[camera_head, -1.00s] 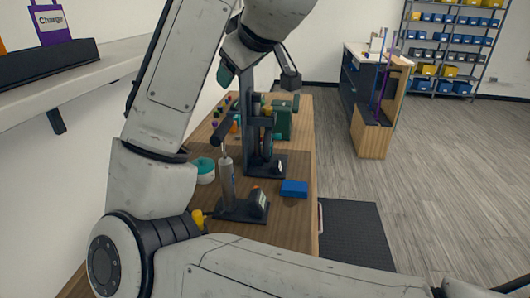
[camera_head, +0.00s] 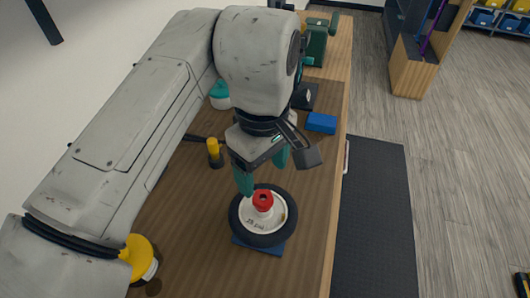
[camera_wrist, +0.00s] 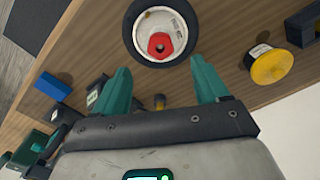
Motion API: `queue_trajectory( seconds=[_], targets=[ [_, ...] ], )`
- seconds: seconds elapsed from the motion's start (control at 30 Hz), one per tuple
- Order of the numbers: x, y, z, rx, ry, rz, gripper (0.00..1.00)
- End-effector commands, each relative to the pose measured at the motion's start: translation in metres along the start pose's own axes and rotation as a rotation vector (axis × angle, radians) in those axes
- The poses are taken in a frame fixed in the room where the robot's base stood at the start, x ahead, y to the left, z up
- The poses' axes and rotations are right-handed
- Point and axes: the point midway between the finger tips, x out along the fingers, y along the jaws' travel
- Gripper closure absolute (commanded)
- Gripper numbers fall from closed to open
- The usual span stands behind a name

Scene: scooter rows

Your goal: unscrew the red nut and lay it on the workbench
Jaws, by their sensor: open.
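The red nut (camera_head: 262,199) sits at the centre of a wheel (camera_head: 244,222) with a black tyre and white hub. The wheel lies on a blue base (camera_head: 270,248) on the wooden workbench (camera_head: 200,262). The nut also shows in the wrist view (camera_wrist: 159,44), just beyond and between the fingertips. My gripper (camera_head: 263,175) is open and empty, above the far side of the wheel, with its green fingers apart. In the wrist view, my gripper (camera_wrist: 160,80) does not touch the nut.
A yellow-topped item (camera_head: 138,258) stands at the bench's left near side, and a yellow-handled tool (camera_head: 214,150) stands behind the wheel. A blue block (camera_head: 321,123) and a green machine (camera_head: 318,45) are farther back. Bare bench lies right and in front of the wheel.

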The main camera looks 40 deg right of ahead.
Motion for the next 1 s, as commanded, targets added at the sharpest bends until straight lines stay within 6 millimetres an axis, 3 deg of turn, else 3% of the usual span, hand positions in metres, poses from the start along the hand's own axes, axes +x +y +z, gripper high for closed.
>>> queue_trajectory(
  seconds=[0.3, 0.5, 0.87, 1.0],
  targets=[
    [0.054, 0.0, 0.0, 0.0, -0.001, 0.0, 0.26],
    [0.073, 0.0, -0.001, -0.001, 0.001, -0.001, 0.26],
    [0.079, 0.0, -0.001, 0.0, 0.003, 0.0, 0.26],
    [0.079, 0.0, -0.001, 0.001, 0.003, 0.0, 0.37]
  ],
)
